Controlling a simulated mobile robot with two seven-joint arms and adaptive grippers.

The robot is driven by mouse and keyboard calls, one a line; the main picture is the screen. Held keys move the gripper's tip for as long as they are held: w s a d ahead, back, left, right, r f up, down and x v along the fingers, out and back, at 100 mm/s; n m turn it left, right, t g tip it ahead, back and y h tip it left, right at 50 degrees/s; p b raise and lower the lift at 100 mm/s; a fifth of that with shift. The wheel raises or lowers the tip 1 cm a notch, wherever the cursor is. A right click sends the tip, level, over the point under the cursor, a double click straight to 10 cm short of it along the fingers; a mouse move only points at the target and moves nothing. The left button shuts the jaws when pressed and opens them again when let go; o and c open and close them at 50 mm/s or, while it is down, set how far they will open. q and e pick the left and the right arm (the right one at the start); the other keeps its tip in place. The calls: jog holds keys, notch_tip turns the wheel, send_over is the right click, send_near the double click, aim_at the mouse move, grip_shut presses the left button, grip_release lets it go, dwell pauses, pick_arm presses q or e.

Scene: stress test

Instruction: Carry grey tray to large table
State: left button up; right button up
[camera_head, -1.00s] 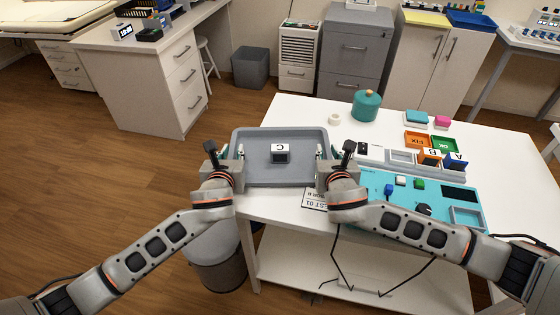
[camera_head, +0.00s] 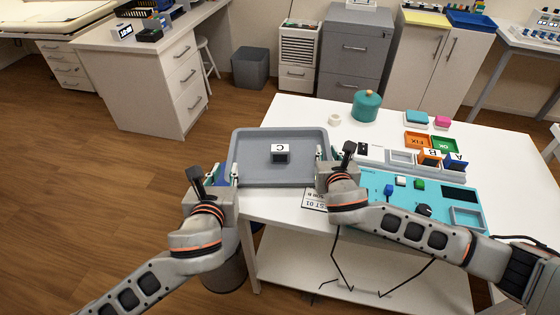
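The grey tray (camera_head: 300,178) lies flat on the left end of the large white table (camera_head: 300,110). It holds a small dark block with a white "C" label (camera_head: 281,154). My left gripper (camera_head: 227,173) is at the tray's front left corner, fingers apart, with nothing visible held between them. My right gripper (camera_head: 323,153) is at the tray's right rim. Its fingertips are small and partly hidden by its body, so I cannot tell whether they grip the rim.
A turquoise panel (camera_head: 375,183) and a grey holder with lettered blocks stand right of the tray. A teal lidded pot (camera_head: 365,106) and a white roll (camera_head: 334,119) are behind it. A bin (camera_head: 225,274) stands below the table's left edge. Floor to the left is clear.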

jog(key=v, duration=1.1)
jog(key=shift+s+r, duration=0.1)
jog(key=shift+s, duration=0.25)
